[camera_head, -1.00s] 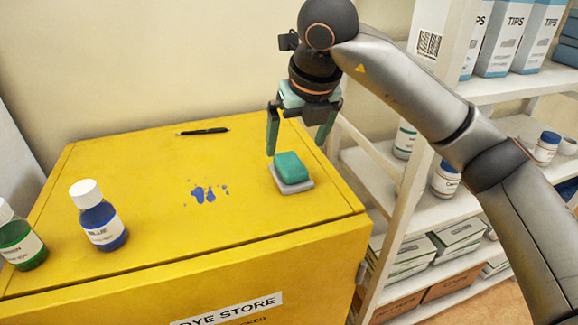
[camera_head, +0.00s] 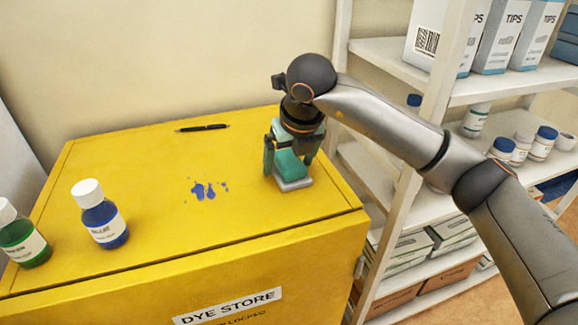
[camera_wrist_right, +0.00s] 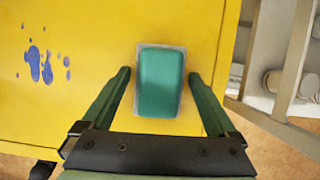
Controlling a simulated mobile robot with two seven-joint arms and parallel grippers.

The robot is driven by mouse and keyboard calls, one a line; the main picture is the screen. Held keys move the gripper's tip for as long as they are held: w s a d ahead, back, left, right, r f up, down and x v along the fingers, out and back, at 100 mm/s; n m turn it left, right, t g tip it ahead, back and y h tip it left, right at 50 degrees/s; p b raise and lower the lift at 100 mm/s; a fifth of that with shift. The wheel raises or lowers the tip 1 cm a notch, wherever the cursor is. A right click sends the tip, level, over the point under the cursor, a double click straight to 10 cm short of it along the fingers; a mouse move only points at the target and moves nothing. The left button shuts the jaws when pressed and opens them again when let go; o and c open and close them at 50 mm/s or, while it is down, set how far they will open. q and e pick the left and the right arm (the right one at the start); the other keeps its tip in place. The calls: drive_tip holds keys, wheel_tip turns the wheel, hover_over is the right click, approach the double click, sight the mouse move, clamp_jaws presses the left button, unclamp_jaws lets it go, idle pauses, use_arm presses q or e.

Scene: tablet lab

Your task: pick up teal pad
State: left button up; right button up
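The teal pad (camera_head: 290,165) lies on a grey holder (camera_head: 294,184) on top of the yellow cabinet, near its right edge. In the right wrist view the pad (camera_wrist_right: 160,82) is upright in the picture, with the holder's pale rim around it. My right gripper (camera_head: 290,168) is lowered over the pad. In the right wrist view the gripper (camera_wrist_right: 163,75) is open, with a finger on each side of the pad and gaps between. My left gripper is not in view.
A blue bottle (camera_head: 100,215) and a green bottle (camera_head: 20,238) stand on the cabinet (camera_head: 150,170) at left. Blue spots (camera_head: 204,190) and a black pen (camera_head: 202,128) lie on its top. A white shelf (camera_head: 400,200) stands close at right.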

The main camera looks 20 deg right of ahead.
sight(286, 155)
drive_tip(key=c, duration=1.1)
drive_tip(key=shift+o, duration=0.2)
drive_tip(key=shift+r, duration=0.2)
drive_tip(key=shift+r, duration=0.3)
wheel_tip(286, 155, up, 3)
drive_tip(key=shift+a+f+b, duration=0.1)
drive_tip(key=shift+f+b, duration=0.1)
drive_tip(key=shift+b, duration=0.3)
drive_tip(key=s+a+r+b, duration=0.1)
drive_tip(key=s+a+r, duration=0.7)
drive_tip(key=s, duration=0.3)
drive_tip(key=shift+s+r, duration=0.15)
drive_tip(key=shift+r, duration=0.6)
